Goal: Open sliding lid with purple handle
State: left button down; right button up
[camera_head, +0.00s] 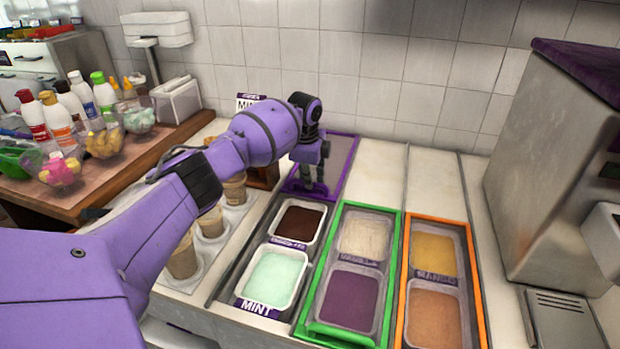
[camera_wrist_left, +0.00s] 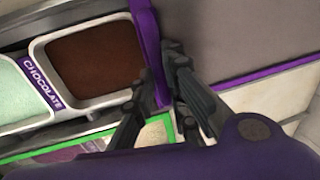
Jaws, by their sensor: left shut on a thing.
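The sliding lid (camera_head: 342,153) has a grey panel and a purple frame. It lies at the back of the left track, behind the chocolate tub (camera_head: 299,222) and the mint tub (camera_head: 270,278), which are both uncovered. My left gripper (camera_head: 312,188) is at the lid's front edge, shut on the purple handle (camera_wrist_left: 145,35). In the left wrist view, the gripper's dark fingers (camera_wrist_left: 168,80) meet the purple bar, and the lid's panel (camera_wrist_left: 235,40) spreads to the right. The fingers partly hide the handle. My right gripper is not in view.
A green-framed lid (camera_head: 310,327) and an orange-framed section (camera_head: 443,219) lie to the right, with tubs showing. Cups (camera_head: 212,222) stand left, under my arm. A metal machine (camera_head: 555,150) stands at right. The white counter behind the green and orange sections is clear.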

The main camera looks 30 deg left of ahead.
pick_arm(q)
jog(key=shift+s, duration=0.1)
jog(key=c, duration=1.8)
grip_release()
jog(key=shift+o, duration=0.2)
notch_tip(320, 180, up, 12)
jog(key=s, duration=0.2)
jog(key=shift+s+d+f, duration=0.15)
jog(key=shift+d, duration=0.15)
